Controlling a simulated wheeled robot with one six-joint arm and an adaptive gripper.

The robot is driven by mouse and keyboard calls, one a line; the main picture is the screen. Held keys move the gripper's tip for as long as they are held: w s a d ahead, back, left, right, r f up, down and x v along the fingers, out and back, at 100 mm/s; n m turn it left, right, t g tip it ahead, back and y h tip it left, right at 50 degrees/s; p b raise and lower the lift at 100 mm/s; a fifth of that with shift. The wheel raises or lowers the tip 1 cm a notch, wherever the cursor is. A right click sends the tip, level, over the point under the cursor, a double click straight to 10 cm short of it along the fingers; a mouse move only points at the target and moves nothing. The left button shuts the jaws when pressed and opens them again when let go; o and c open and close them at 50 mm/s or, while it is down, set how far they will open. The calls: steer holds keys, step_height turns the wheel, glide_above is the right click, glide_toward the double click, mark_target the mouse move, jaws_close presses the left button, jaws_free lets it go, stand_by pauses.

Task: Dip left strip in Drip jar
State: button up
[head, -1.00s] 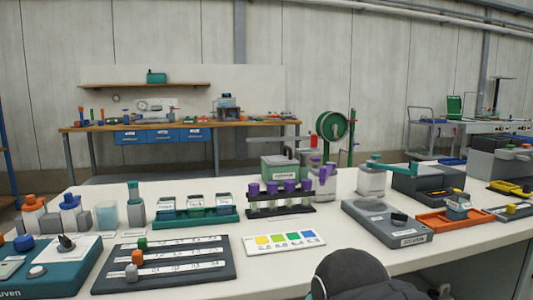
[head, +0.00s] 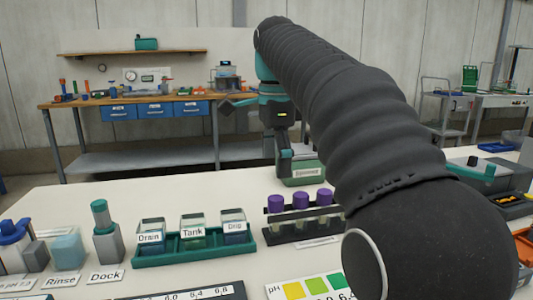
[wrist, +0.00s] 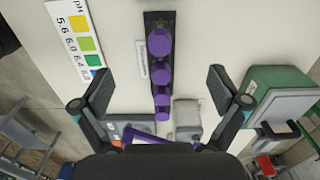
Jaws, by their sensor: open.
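The strips appear to be the purple-capped pieces standing in a black rack (head: 290,236). Three purple caps show in the head view, the left one (head: 275,203) at the rack's left end; my arm hides the rack's right part. The wrist view shows the rack (wrist: 151,62) and several caps (wrist: 160,47) in a row. The Drip jar (head: 236,239) is the right one in the teal tray (head: 168,259), left of the rack. My gripper (head: 285,172) is open and empty above and behind the rack. In the wrist view its fingers (wrist: 159,78) lie either side of the cap row, apart from it.
Drain (head: 151,244) and Tank (head: 192,240) jars share the tray. The Dock post (head: 105,238) and Rinse jar (head: 68,249) stand left. A pH colour card (head: 308,287) lies in front; a green box (head: 302,174) stands behind the rack.

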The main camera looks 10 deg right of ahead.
mark_target(276, 198)
steer(key=shift+d+f, duration=0.1)
steer(key=shift+f, duration=0.95)
steer(key=shift+f+b, duration=2)
steer(key=shift+f, duration=1.4)
steer(key=c, duration=1.7)
steer(key=shift+o, duration=0.2)
steer(key=shift+r+p, duration=2.05)
steer(key=shift+r, duration=1.7)
